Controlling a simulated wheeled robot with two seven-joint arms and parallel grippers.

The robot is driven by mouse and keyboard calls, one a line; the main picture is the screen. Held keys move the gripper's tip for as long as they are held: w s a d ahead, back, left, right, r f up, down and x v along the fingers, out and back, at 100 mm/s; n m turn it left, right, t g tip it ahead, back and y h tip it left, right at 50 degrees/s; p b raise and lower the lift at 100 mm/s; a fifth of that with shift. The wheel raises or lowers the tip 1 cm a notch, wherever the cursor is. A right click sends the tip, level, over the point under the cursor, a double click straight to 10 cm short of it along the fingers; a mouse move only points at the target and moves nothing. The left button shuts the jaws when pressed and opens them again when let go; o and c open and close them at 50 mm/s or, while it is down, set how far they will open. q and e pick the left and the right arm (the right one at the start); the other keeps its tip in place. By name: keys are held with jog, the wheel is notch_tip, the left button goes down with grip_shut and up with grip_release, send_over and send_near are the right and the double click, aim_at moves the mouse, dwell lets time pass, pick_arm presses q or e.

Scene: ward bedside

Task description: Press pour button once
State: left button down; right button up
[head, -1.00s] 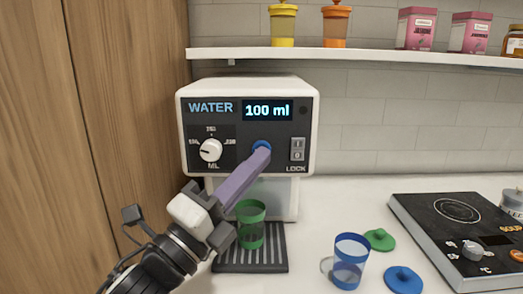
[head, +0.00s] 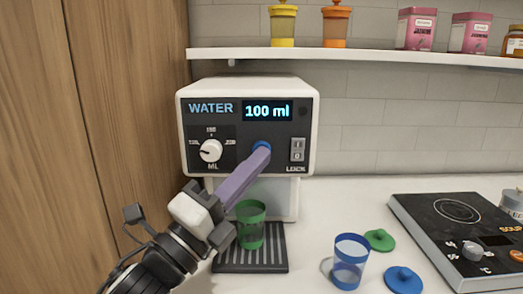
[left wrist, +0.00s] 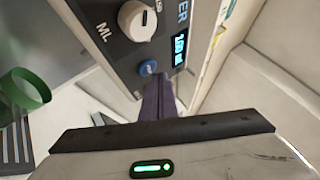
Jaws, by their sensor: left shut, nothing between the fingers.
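A white water dispenser (head: 307,110) stands against the tiled wall, its display (head: 267,111) reading 100 ml. The shut, empty fingertips overlap the button's lower part there. In the left wrist view the blue button (left wrist: 147,68) shows just beyond the purple fingers (left wrist: 157,98); whether they touch is unclear. A green cup (head: 250,226) stands on the drip tray (head: 250,262) below; it also shows in the left wrist view (left wrist: 28,90). My right gripper is out of view.
A dial (head: 210,150) and lock switch (head: 298,150) flank the button. A blue-rimmed clear mug (head: 349,262), green lid (head: 379,240) and blue lid (head: 403,280) lie to the right, before the black cooker (head: 440,225). Wooden panel (head: 120,110) bounds the left.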

pick_arm(q)
jog(key=shift+w, duration=0.25)
jog(key=shift+w, duration=0.4)
dwell(0.6)
dwell(0.3)
jog(key=shift+s, duration=0.8)
jog(key=shift+s, duration=0.1)
jog(key=s+p, duration=0.1)
jog(key=s, duration=0.3)
jog(key=shift+s, duration=0.4)
